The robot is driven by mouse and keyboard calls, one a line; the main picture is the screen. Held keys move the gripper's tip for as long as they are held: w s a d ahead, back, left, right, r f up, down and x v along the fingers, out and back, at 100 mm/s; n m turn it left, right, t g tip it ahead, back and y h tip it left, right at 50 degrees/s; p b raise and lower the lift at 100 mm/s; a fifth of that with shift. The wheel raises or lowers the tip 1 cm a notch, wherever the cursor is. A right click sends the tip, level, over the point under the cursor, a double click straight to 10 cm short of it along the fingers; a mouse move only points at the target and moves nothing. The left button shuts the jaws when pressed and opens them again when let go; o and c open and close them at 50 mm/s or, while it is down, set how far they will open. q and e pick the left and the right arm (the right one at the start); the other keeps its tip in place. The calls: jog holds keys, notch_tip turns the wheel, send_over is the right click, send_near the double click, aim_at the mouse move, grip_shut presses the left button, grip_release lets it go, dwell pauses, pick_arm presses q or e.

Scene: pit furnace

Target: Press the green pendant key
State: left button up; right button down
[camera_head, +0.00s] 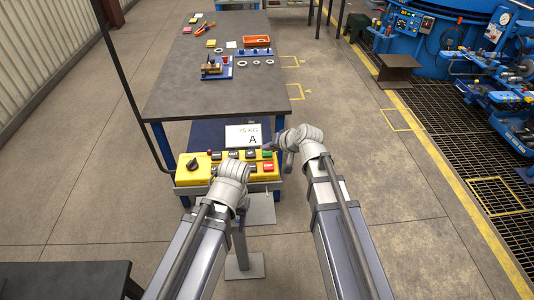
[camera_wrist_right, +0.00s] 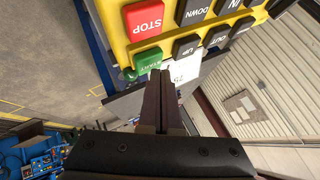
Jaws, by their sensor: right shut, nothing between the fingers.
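The yellow pendant box (camera_head: 232,176) lies in front of the table in the head view, with rows of keys on its face. Its green key (camera_head: 267,153) is at the upper right, above a red key (camera_head: 269,167). In the right wrist view the green START key (camera_wrist_right: 147,59) sits below the red STOP key (camera_wrist_right: 144,18). My right gripper (camera_wrist_right: 161,76) is shut and empty, its tips right by the green key; I cannot tell whether they touch. My left gripper (camera_head: 240,214) hangs near the pendant's lower edge, its jaws unclear.
Black keys (camera_wrist_right: 187,46) lie beside the green one. A white card marked A (camera_head: 243,136) stands just behind the pendant. Open floor (camera_head: 345,120) is to the right.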

aim_at(269, 154)
jog(key=shift+f+b, duration=0.4)
jog(key=shift+b, duration=0.05)
dwell(0.7)
jog(key=shift+r, duration=0.1)
jog(key=shift+r+p, duration=0.75)
jog(key=shift+p, duration=0.15)
notch_tip(269, 154, up, 5)
jog(key=p, duration=0.5)
jog(key=shift+r, duration=0.1)
